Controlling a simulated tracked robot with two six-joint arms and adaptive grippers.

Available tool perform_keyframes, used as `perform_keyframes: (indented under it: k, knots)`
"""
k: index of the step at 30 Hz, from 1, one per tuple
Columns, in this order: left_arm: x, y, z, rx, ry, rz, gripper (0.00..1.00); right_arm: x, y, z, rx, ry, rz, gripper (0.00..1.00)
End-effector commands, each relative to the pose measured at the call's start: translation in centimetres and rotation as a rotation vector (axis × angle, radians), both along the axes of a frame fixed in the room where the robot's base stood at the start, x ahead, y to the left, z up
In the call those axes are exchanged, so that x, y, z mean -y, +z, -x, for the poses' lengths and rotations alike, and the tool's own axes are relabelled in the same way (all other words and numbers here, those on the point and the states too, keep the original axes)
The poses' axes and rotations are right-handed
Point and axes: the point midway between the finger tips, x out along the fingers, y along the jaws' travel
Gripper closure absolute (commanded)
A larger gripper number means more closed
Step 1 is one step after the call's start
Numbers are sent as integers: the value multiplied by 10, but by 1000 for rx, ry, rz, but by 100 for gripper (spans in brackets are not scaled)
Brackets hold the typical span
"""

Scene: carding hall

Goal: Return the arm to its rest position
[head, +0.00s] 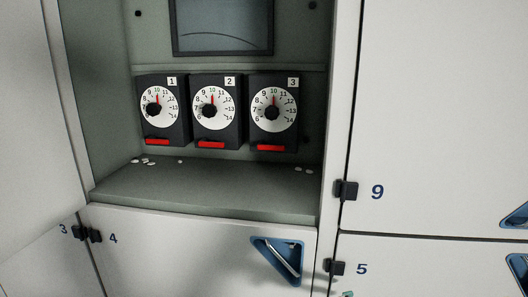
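Neither of my grippers shows in the head view, and no arm can be made out. An open recess holds three black dial units side by side: unit 1 (183,124), unit 2 (232,135) and unit 3 (286,138). Each has a white numbered face, a black knob and a red pointer standing near the 10. A red bar sits at the bottom of each unit. A dark framed screen (222,28) is above them.
The recess has a grey-green shelf (215,190) with small white bits on it. Pale panels surround it, including panel 4 (170,245) with a blue triangular recessed handle (264,244). Black latches (346,190) stick out at the panel edges. A small greenish thing at the bottom edge is unclear.

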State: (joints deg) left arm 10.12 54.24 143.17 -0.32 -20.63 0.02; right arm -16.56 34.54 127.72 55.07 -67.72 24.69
Motion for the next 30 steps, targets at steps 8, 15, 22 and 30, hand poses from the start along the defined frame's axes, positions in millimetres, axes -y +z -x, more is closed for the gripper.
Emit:
perform_keyframes:
  k: [8,15,22,30]
  knots:
    - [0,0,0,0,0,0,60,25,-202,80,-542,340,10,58]
    - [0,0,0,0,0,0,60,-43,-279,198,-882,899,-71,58]
    - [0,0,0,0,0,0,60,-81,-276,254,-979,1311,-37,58]
    - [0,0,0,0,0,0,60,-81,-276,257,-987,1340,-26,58]
